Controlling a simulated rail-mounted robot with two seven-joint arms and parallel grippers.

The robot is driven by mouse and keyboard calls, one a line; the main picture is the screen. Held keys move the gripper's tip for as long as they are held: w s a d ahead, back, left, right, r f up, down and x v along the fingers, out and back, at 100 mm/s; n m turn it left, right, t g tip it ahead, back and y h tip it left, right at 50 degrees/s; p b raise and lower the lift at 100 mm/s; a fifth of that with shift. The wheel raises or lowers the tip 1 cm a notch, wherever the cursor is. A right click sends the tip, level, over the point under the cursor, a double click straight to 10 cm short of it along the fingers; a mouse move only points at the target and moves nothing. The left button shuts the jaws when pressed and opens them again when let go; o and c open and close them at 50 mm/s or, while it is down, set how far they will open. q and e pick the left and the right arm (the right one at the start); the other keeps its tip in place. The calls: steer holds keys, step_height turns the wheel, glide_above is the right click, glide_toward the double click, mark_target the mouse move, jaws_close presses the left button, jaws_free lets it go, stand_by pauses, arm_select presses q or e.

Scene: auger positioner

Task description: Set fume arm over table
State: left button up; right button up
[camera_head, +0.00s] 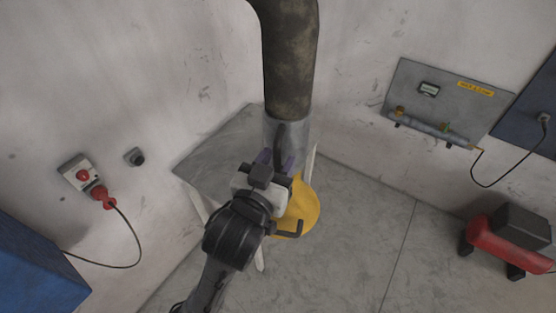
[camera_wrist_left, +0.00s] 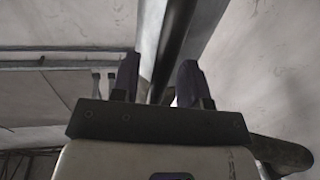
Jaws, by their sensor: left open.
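The fume arm (camera_head: 290,62) is a thick, stained dark duct coming down from the top in the head view. Its lower end has a grey metal collar (camera_head: 272,130) and a yellow hood (camera_head: 304,213), partly hidden behind my left arm. The grey table (camera_head: 222,152) stands against the wall, left of the collar. My left gripper (camera_head: 277,159) has its purple fingers apart, close in front of the collar. In the left wrist view, a dark bar (camera_wrist_left: 176,38) shows beyond the gap between the fingers of my left gripper (camera_wrist_left: 157,82); contact cannot be told. My right gripper is not in view.
A wall switch box (camera_head: 80,174) with a red plug and cable is at the left, above a blue box (camera_head: 35,272). A grey wall panel (camera_head: 445,95) and a red machine (camera_head: 495,240) are at the right. The floor (camera_head: 385,215) between is clear.

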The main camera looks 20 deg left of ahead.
arm_select(q)
jaws_close()
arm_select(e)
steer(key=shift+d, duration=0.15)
arm_select(q)
steer(key=shift+w, duration=0.1)
